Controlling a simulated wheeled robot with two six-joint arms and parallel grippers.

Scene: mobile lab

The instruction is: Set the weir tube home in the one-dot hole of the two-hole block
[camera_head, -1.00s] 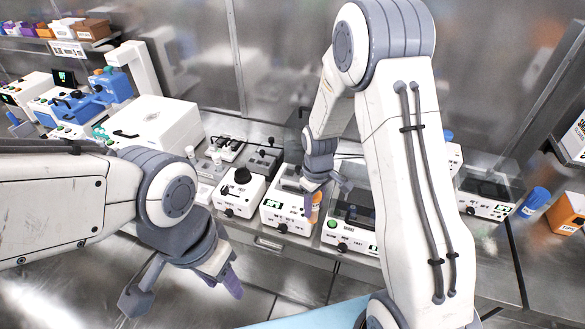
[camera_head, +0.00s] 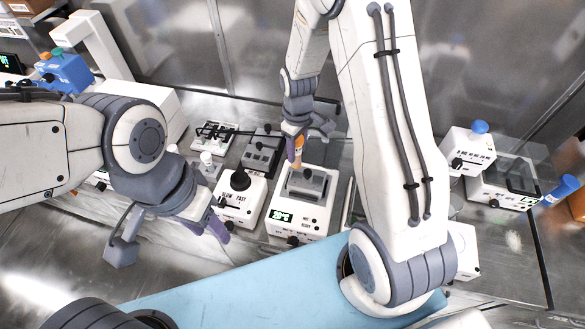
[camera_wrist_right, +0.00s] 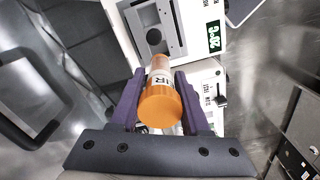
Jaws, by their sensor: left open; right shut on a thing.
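The weir tube (camera_wrist_right: 162,85) has an orange cap and a white label of which only the end shows. My right gripper (camera_head: 307,135) is shut on it, and the orange part (camera_head: 298,151) shows below the fingers near the back of a white heater unit. The tube hides part of the block; I cannot make out any dots. My left gripper (camera_head: 170,243) is open and empty, at the left over the bench front.
The white heater unit (camera_head: 285,228) has a green display, reading 20°C in the wrist view. A white knob unit (camera_head: 238,205) stands left of it. Small racks (camera_head: 215,135) are behind.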

